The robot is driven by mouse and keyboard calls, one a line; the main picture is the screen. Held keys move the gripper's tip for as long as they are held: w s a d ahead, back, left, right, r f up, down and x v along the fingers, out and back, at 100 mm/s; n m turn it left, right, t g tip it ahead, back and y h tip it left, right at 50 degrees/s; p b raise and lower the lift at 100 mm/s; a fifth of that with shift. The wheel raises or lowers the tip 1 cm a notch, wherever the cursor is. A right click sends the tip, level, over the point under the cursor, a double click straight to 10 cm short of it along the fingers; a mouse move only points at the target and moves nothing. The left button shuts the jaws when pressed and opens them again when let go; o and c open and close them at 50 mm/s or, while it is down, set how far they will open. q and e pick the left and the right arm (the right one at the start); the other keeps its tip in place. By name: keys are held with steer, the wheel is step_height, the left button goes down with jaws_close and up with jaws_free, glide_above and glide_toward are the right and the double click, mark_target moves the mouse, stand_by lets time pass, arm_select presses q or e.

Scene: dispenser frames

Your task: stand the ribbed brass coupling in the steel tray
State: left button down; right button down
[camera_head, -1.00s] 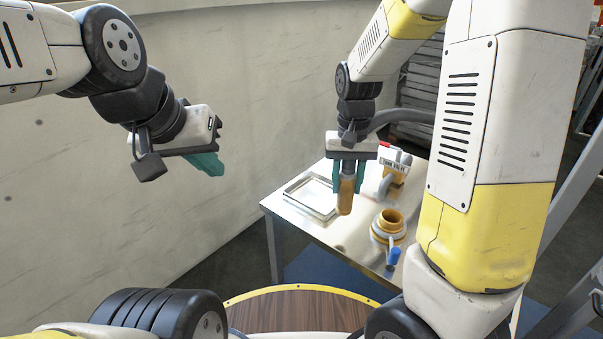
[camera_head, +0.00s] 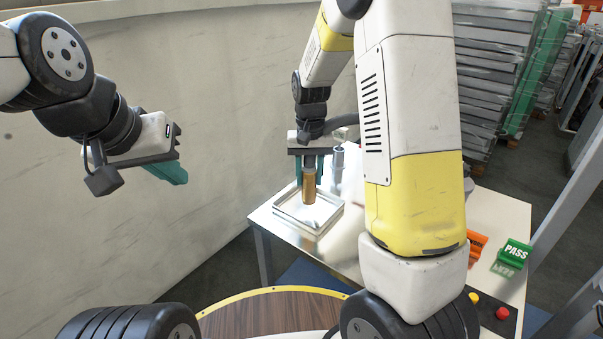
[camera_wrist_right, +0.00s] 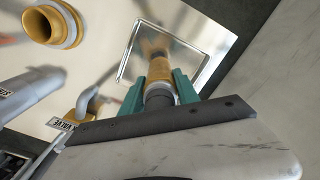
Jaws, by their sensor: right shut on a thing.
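The ribbed brass coupling (camera_head: 309,188) is upright between the teal fingers of my right gripper (camera_head: 309,172), which is shut on it. The steel tray (camera_head: 294,222) is a shallow square with a raised rim at the table's left end. In the head view the coupling's lower end overlaps the tray's inside; I cannot tell the gap to its floor. In the right wrist view the coupling (camera_wrist_right: 160,72) points toward the tray (camera_wrist_right: 125,62), with a brassy reflection in its floor. My left gripper (camera_head: 167,172) hangs far left, away from the table; its finger gap is unclear.
A flanged brass fitting (camera_wrist_right: 50,25) and a part labelled VALVE (camera_wrist_right: 80,113) lie near the tray in the wrist view. A green PASS block (camera_head: 514,254), an orange block (camera_head: 477,244) and a red button (camera_head: 502,313) are at the right. My right arm hides mid-table.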

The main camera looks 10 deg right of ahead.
mark_target(309, 184)
steer(key=shift+w+d, duration=0.1)
steer(key=shift+w, duration=0.55)
steer(key=shift+f, duration=1.75)
steer(key=shift+f, duration=0.15)
steer(key=c, duration=0.9)
jaws_free()
